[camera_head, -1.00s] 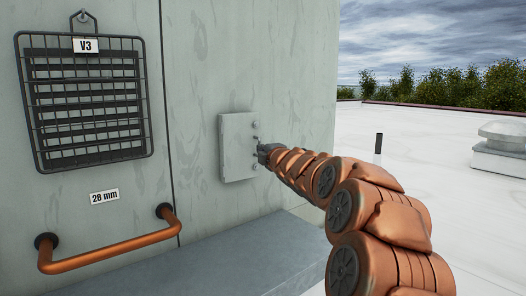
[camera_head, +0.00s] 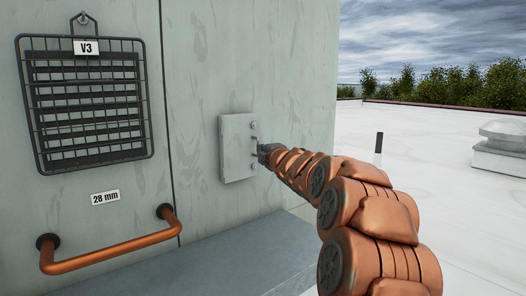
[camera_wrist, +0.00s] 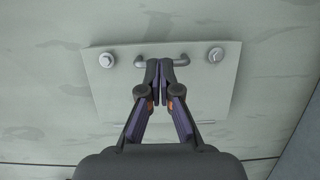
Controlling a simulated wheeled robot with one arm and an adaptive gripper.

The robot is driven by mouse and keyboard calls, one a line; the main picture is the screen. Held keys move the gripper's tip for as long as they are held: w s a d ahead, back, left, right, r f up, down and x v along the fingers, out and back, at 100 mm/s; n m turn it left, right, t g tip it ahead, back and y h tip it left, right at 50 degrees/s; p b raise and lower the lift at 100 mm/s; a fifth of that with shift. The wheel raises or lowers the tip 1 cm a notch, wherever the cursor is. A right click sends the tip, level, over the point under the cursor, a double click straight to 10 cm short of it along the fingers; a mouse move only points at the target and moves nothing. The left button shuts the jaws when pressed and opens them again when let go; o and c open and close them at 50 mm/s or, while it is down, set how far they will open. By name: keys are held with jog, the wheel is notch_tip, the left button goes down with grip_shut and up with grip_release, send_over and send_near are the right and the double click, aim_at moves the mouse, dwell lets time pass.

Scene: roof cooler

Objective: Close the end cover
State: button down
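The end cover (camera_head: 237,148) is a pale grey rectangular plate on the grey-green wall, left of my gripper in the head view. In the head view my gripper (camera_head: 261,151) is at the cover's right edge. Whether the cover sits flush is unclear.
A black wire basket (camera_head: 88,105) labelled V3 hangs on the wall at left. Below it are a 28 mm label (camera_head: 105,197) and a copper-coloured rail (camera_head: 112,249). A grey ledge (camera_head: 225,262) runs under the cover. Open white roof lies to the right.

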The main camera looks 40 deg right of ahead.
jog(key=d+v, duration=0.1)
jog(key=v, duration=1.2)
jog(key=shift+s+d, duration=0.25)
jog(key=shift+s, duration=0.05)
jog(key=shift+r, duration=0.15)
jog(key=s+a+f+m+g+y+p, duration=0.1)
jog(key=s+a+f+m+g+p, duration=0.3)
jog(key=a+f, duration=0.35)
jog(key=s+a+f+m+g+p, duration=0.2)
jog(key=s+a+f+m+g, duration=0.3)
jog(key=a, duration=0.3)
jog(key=s+a+f+m+g+y+p, duration=0.2)
jog(key=s+a+f+g, duration=0.2)
jog(key=s+a, duration=0.5)
jog(key=s+a+f+m+g+y+p, duration=0.2)
jog(key=s+a, duration=0.8)
jog(key=s, duration=0.5)
notch_tip(320, 180, down, 3)
jog(key=m+g, duration=0.1)
jog(key=g, duration=0.2)
jog(key=shift+s+a+g+y, duration=0.25)
jog(key=shift+a+g+y, duration=0.05)
jog(key=shift+g, duration=0.1)
jog(key=shift+r, duration=0.15)
